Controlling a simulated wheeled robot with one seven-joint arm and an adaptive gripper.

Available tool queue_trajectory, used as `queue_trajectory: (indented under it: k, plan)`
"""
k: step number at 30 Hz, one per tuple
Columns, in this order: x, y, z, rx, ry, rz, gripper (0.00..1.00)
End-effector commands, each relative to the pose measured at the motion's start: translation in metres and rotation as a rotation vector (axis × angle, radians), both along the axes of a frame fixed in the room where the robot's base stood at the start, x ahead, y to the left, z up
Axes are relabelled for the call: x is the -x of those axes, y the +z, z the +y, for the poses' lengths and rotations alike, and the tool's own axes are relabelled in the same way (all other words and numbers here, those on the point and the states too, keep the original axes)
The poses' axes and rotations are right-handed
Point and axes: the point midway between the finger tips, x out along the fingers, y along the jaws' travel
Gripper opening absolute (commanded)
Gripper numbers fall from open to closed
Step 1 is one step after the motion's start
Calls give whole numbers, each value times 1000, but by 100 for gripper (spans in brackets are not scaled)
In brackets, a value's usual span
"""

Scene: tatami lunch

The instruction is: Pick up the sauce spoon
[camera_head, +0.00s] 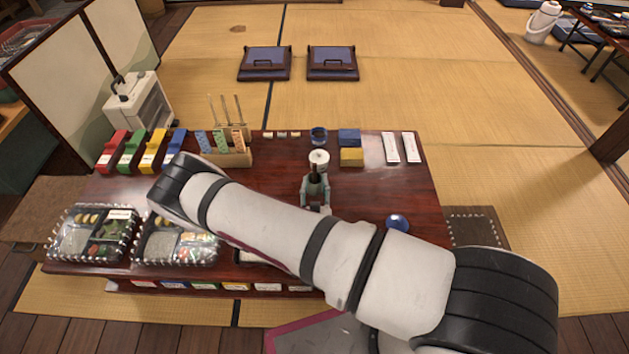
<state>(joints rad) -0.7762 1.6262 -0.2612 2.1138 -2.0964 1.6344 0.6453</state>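I cannot make out the sauce spoon for sure. A small white round pot (319,156) stands near the middle of the table, with a dark upright piece (314,173) in front of it. My arm reaches from the lower right across the table's front to the left, ending in a dark joint over the table.
The dark red table (375,200) carries two clear-lidded lunch boxes, the left one (92,235) fully visible. Coloured holders (150,150), a wooden rack (230,152) with upright sticks, white packets (391,148) and a blue dish (397,223) also stand there. Its right part is mostly clear.

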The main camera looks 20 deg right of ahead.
Motion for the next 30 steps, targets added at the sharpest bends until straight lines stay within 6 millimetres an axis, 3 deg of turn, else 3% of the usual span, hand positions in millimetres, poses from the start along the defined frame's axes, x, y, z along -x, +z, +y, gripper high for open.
queue_trajectory:
  k: [8,18,27,30]
  plan:
    - [-21,0,-7,-1,0,-1,34]
    - [-62,3,-19,0,0,-2,34]
    - [-67,5,-20,0,0,0,34]
    - [-67,4,-20,0,0,0,14]
